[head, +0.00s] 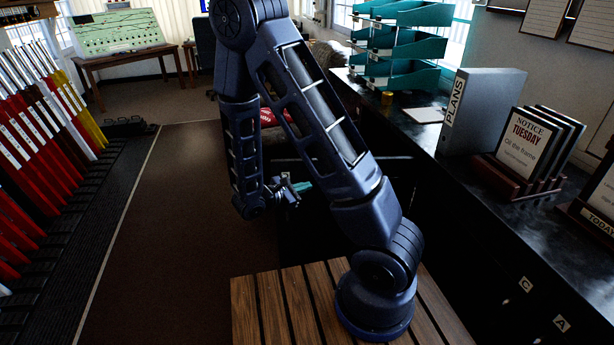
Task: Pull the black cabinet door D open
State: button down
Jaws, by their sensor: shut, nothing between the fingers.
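The black cabinet (480,250) runs along the right under a dark counter. No label D shows, and my arm covers part of the cabinet front. A thin dark horizontal edge (392,158) shows just right of my arm, with black surface below it; I cannot tell whether this is door D or how far it stands open. My gripper (301,187) hangs left of my forearm, in front of this dark area. It is shut and empty; any contact is unclear.
The counter holds teal trays (405,45), a grey PLANS binder (480,110) and a rack of notice signs (530,145). Red levers (35,150) line the left. The brown floor (190,220) between is clear. A table (130,60) stands at the back.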

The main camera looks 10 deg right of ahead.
jog(key=s+d+r+m+g+y, duration=0.5)
jog(key=d+r+m+g, duration=0.25)
jog(key=r+m, duration=0.25)
jog(key=shift+s+d+r+m+t+y, duration=0.45)
jog(key=shift+s+r+m+t+y, duration=1.15)
jog(key=shift+r, duration=2.55)
jog(key=shift+s+d+r+m+t+y, duration=0.5)
jog(key=shift+s+r+m+y, duration=1.25)
jog(key=shift+r+m+y, duration=1.9)
jog(key=g, duration=0.4)
send_over(307, 175)
jog(key=d, duration=0.5)
notch_tip(307, 175, down, 5)
jog(key=w+a+f+m+g, duration=0.15)
jog(key=w+f+g, duration=0.25)
jog(key=w+f, duration=0.85)
jog(key=shift+s+a+f, duration=0.4)
jog(key=shift+s+f, duration=1)
jog(key=shift+f, duration=0.5)
jog(key=shift+s+a+f, duration=0.4)
jog(key=shift+s+f, duration=1.05)
jog(key=shift+f, duration=0.45)
jog(key=shift+s+a+f, duration=0.4)
jog(key=shift+s+f, duration=1)
jog(key=shift+f, duration=0.5)
